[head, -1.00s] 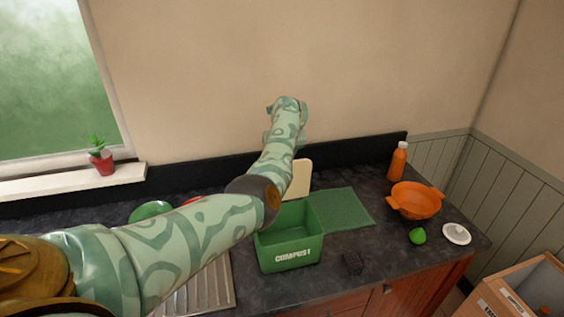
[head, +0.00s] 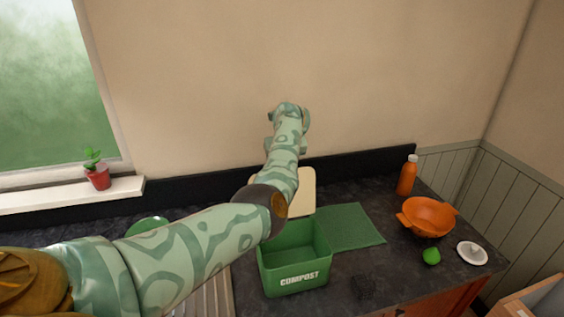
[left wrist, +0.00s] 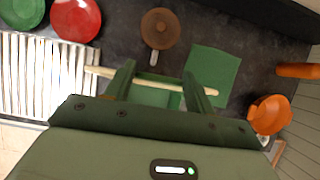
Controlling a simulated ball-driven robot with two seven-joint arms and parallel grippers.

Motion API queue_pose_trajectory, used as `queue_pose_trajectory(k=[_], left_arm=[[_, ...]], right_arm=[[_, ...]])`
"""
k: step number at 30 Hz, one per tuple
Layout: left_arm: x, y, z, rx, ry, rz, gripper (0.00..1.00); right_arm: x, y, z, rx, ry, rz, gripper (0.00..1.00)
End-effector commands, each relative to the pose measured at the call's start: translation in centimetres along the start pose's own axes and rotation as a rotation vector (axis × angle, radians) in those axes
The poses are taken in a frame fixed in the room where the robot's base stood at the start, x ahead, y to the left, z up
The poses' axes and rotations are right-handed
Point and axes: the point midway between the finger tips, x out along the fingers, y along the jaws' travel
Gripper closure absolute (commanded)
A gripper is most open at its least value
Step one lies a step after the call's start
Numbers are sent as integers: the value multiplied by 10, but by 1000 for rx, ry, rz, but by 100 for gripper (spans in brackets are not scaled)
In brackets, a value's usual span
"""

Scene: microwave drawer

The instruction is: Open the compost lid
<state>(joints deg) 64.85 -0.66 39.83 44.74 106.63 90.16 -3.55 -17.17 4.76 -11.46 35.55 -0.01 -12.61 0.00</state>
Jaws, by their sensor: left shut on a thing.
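The green compost bin (head: 292,278) stands on the dark counter with its top open and its inside visible; part of it also shows in the left wrist view (left wrist: 152,97). A cream panel, seemingly its lid (head: 303,190), stands raised behind the bin, partly hidden by my arm. In the left wrist view the lid (left wrist: 205,90) shows edge-on as a pale strip above the opening. My left gripper (left wrist: 158,78) is shut on this lid, one finger to each side of the picture. In the head view its fingertips are hidden behind my forearm. My right gripper is not in view.
A green mat (head: 350,227) lies right of the bin. Further right are an orange colander (head: 428,218), an orange bottle (head: 407,176), a green lime (head: 431,256) and a white lid (head: 472,253). A red plate (left wrist: 76,19) and a brown pan (left wrist: 160,28) lie nearby.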

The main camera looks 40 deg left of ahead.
Motion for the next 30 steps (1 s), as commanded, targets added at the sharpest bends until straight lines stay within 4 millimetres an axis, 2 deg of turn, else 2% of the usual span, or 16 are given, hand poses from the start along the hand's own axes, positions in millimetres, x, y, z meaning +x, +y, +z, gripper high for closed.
queue_pose_trajectory(k=[1,2,3,4,13,17,20,30], left_arm=[[-2,1,4,1,-10,1,87],[-2,1,4,1,-11,1,37],[-2,1,4,1,-10,1,26],[-2,1,3,1,-9,1,24],[-3,0,2,0,-5,1,24],[-16,0,2,-1,-6,0,24],[-37,-1,2,-2,-8,-2,24],[-127,-1,2,-1,-8,-2,24]], right_arm=[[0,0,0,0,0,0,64],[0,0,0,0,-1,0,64],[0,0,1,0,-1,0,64],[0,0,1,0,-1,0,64],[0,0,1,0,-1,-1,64],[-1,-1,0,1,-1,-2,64],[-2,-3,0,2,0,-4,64],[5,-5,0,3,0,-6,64]])
